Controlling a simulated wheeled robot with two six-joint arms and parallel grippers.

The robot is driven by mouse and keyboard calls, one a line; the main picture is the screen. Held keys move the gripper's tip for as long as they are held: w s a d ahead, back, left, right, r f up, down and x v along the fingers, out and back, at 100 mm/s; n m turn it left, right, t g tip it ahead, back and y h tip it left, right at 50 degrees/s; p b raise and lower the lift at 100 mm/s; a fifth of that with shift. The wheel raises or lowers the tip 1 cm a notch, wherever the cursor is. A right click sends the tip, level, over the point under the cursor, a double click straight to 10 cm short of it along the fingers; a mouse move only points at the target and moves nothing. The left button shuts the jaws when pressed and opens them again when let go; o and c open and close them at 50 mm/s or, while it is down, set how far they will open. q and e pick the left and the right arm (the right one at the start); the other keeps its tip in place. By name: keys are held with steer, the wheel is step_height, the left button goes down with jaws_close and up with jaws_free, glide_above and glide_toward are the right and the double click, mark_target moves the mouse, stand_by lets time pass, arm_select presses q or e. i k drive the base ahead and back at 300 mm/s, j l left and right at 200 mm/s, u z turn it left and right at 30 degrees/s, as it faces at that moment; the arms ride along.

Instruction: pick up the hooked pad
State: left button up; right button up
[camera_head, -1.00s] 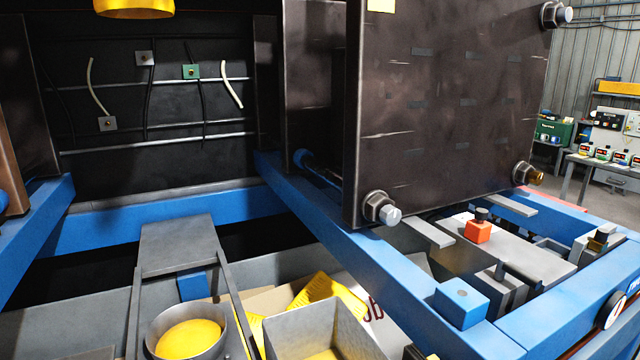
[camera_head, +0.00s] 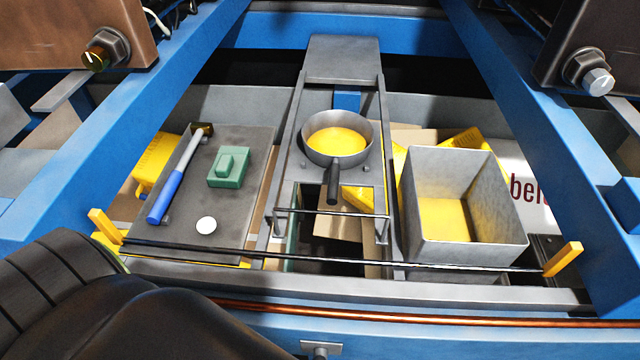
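A green block-like pad (camera_head: 229,167) with a raised grip on top lies on a dark grey plate (camera_head: 240,213) at left centre in the head view. I cannot make out a hook on it, so I cannot tell for sure that it is the hooked pad. A blue-handled tool (camera_head: 176,178) lies to its left and a white disc (camera_head: 206,225) in front of it; both are apart from it. Neither of my grippers shows in this view.
A pan of yellow material (camera_head: 338,144) sits on a grey frame in the middle. A grey open box (camera_head: 460,165) with yellow contents stands right of it. A thin dark rod (camera_head: 340,259) crosses in front, with yellow tabs near its ends. Blue beams (camera_head: 545,125) flank both sides.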

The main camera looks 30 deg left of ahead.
mark_target(228, 169)
steer(key=u, duration=1.55)
